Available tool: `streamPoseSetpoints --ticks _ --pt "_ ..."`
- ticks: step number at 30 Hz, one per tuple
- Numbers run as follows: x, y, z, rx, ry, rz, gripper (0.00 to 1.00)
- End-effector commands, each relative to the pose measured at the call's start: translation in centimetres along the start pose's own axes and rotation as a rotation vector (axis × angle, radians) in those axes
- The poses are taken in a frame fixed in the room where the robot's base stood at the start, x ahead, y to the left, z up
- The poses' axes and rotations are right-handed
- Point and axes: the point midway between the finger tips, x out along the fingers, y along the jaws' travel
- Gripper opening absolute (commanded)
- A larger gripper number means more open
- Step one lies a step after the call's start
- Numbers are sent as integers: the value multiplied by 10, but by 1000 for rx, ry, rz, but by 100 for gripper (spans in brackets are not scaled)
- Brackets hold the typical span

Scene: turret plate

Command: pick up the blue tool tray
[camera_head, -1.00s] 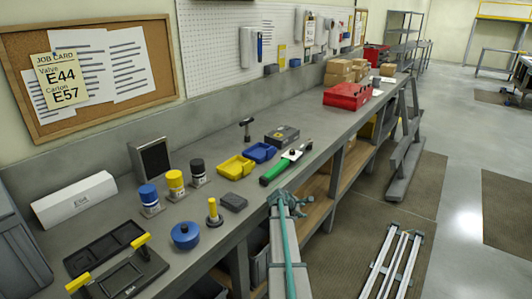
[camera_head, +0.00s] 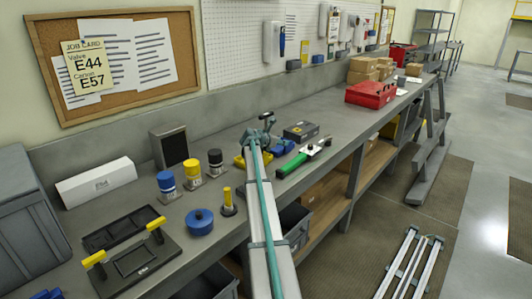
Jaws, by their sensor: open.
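The blue tool tray (camera_head: 286,150) sits on the grey workbench, and only its right part shows. The rest is hidden behind my gripper and arm. My gripper (camera_head: 260,134) is open and appears in front of the blue tray and the yellow tray (camera_head: 239,160), near their left and back side in the picture. Its fingers are small and partly hidden, and I cannot tell whether they touch the tray.
A black upright piece (camera_head: 266,118) stands behind. Several blue, yellow and black capped pots stand left. A red toolbox (camera_head: 371,95) is farther along the bench.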

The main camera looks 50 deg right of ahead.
Motion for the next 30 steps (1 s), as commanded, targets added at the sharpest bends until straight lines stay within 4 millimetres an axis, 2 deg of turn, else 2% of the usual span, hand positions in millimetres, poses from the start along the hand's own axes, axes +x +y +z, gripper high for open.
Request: streamPoseSetpoints --ticks 5,15,23,30 --pt "10 7 4 -13 -10 3 42" --pt "53 7 4 -12 -9 4 42" --pt "70 7 6 -12 -8 3 42" --pt "102 8 6 -11 -8 3 42"
